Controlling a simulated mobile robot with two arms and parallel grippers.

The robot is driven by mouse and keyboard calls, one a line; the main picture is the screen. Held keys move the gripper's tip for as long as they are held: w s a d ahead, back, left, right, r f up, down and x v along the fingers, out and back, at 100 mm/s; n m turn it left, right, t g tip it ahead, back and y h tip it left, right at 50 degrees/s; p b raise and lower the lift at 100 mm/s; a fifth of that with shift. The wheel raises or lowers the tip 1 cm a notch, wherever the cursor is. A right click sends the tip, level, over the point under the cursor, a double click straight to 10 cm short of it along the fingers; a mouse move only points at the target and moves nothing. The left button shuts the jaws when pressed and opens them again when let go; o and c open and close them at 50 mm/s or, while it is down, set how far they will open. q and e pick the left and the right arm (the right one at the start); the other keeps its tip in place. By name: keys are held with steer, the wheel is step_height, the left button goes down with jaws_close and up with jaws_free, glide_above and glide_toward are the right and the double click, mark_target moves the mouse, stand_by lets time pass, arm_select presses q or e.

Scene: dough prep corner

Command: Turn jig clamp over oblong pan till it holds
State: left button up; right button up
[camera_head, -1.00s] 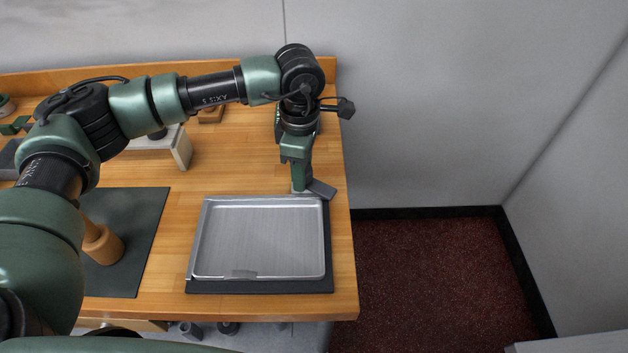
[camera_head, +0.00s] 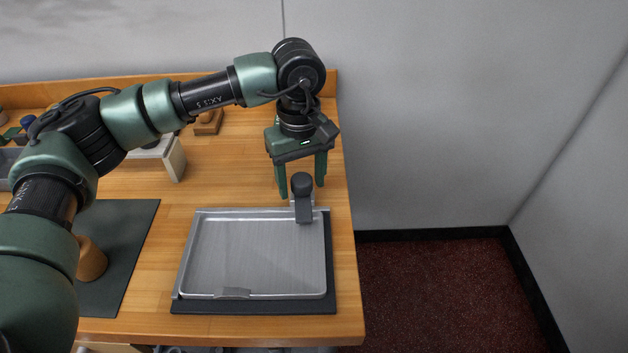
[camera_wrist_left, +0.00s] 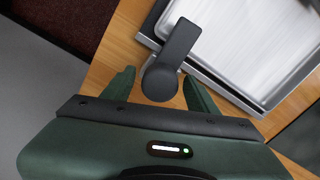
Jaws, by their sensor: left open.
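The oblong pan (camera_head: 252,254) is a shallow silver tray lying on a dark jig plate (camera_head: 258,308) near the bench's right end. The jig clamp (camera_head: 304,210), a dark grey arm with a round head, is at the pan's far right corner. Its arm points toward me and lies over the pan's rim; the left wrist view shows its free end (camera_wrist_left: 181,40) across the pan's edge (camera_wrist_left: 222,30). My left gripper (camera_head: 301,191) is open, its fingers apart on either side of the clamp's round head, seemingly not touching it. My right gripper is out of view.
A dark mat (camera_head: 125,262) with a wooden piece (camera_head: 91,259) lies left of the pan. A pale block (camera_head: 174,160) and a small wooden item (camera_head: 208,122) stand farther back. The bench ends just right of the pan, with a wall beyond the floor.

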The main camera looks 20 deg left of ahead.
mark_target(302, 178)
arm_select(q)
step_height(302, 178, up, 7)
steer(key=p, duration=0.3)
stand_by(0.4)
